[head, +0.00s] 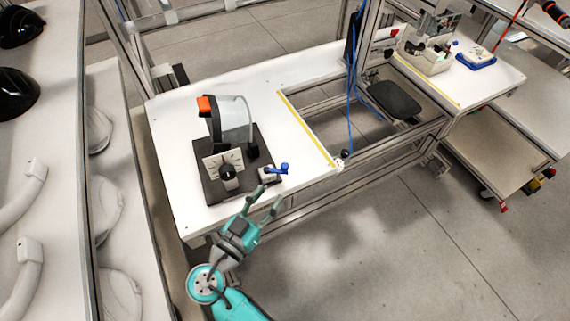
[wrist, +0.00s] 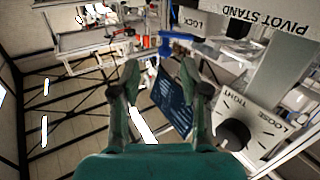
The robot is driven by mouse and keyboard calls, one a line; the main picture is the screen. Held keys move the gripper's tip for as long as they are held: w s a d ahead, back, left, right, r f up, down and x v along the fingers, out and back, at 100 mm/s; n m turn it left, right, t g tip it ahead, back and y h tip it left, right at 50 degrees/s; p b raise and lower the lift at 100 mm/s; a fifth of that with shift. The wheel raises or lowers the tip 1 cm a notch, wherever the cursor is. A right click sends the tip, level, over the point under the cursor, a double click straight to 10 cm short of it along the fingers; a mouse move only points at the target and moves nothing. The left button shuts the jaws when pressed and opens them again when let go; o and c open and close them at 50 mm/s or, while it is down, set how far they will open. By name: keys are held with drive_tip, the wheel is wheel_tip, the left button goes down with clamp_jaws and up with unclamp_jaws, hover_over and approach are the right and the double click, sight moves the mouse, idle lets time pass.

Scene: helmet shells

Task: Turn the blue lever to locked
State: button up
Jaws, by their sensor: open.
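The blue lever (head: 279,169) sits on a small light block (head: 267,176) at the front right corner of a dark base plate (head: 206,188) in the head view. Its handle points to the right. My gripper (head: 267,199) is open and empty, just in front of and below the lever, apart from it in the picture. In the wrist view my gripper (wrist: 160,68) shows both fingers spread wide with nothing held. A "LOCK" label (wrist: 207,22) shows upside down beyond the right finger.
A dial plate (head: 213,161) with a black knob (head: 228,172) stands left of the lever. Behind it is a clear visor (head: 236,115) with an orange block (head: 204,105). The white table (head: 180,125) has free room around them. A blue cable (head: 351,100) hangs at right.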

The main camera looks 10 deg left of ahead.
sight(283, 168)
drive_tip(key=shift+m+h, duration=0.3)
drive_tip(key=shift+m, duration=0.2)
drive_tip(key=x, duration=0.3)
drive_tip(key=r+x, duration=0.1)
drive_tip(key=x, duration=0.2)
drive_tip(key=a+x, duration=0.1)
drive_tip(key=x, duration=0.2)
drive_tip(key=shift+w+d+r, duration=0.2)
drive_tip(key=shift+w+r, duration=0.2)
drive_tip(key=shift+w, duration=0.15)
clamp_jaws()
